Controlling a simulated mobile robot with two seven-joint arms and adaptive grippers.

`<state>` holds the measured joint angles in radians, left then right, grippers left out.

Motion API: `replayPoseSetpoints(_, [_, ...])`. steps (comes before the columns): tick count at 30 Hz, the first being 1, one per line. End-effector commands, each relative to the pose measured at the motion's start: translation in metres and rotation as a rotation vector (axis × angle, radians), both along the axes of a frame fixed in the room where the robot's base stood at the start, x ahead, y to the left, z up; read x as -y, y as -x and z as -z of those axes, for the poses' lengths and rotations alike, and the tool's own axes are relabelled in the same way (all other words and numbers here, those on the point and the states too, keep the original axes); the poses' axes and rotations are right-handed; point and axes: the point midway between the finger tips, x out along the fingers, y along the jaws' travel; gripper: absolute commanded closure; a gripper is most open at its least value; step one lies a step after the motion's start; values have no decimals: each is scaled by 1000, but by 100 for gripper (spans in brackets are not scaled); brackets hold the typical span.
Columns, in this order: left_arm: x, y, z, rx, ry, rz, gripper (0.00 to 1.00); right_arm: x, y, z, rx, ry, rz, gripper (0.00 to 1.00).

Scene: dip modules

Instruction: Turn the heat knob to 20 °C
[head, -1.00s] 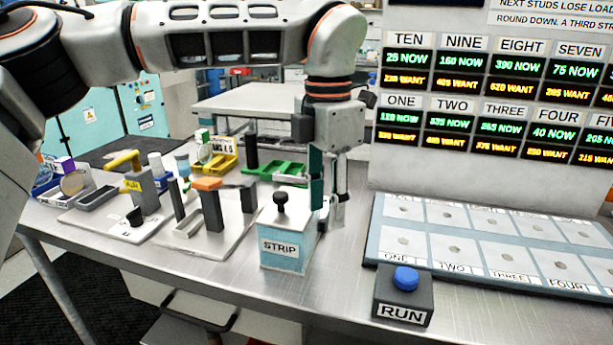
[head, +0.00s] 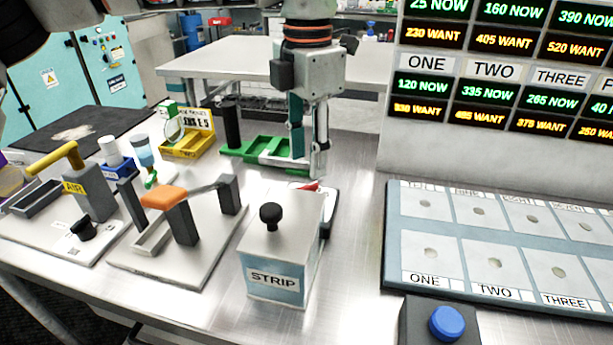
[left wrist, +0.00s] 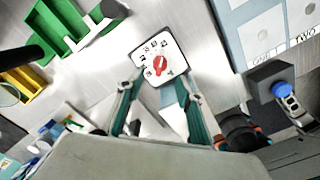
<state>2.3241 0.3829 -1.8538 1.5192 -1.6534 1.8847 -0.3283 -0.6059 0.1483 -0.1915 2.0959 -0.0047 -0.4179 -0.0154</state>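The heat knob (left wrist: 160,64) is a red pointer on a white dial plate (left wrist: 174,47) with dark numbers around it, too small to read surely. In the head view, a red bit of the knob (head: 308,187) shows behind the STRIP box, which hides most of the dial. My left gripper (head: 308,165) points down above the dial, apart from it. In the left wrist view, its two fingers (left wrist: 160,88) are spread on either side of the dial's near part, with nothing between them. My right gripper is not seen in the head view.
The STRIP box (head: 277,245) with a black knob stands just in front of the dial. A green tray (head: 262,146) lies behind left. An orange-handled fixture (head: 170,205) stands left. The RUN button box (head: 440,325) and slotted panel (head: 395,240) lie right.

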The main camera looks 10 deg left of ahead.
Motion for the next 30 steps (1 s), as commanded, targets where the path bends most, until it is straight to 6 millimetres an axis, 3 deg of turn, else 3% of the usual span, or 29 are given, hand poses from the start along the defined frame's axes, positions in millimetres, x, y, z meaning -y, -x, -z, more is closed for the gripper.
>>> replayPoseSetpoints(3, [0, 0, 26, -9, -1, 1, 63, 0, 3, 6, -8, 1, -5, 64])
replayPoseSetpoints(9, [0, 0, 52, -7, 0, 1, 63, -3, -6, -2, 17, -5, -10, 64])
replayPoseSetpoints(22, [0, 0, 61, -1, 0, 0, 63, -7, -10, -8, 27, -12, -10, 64])
replayPoseSetpoints(23, [0, 0, 61, -1, 0, 0, 66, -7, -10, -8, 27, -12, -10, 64])
replayPoseSetpoints(27, [0, 0, 61, -1, 0, 0, 100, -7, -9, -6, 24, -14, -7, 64])
replayPoseSetpoints(30, [0, 0, 61, -1, 0, 0, 100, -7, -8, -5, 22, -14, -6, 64])
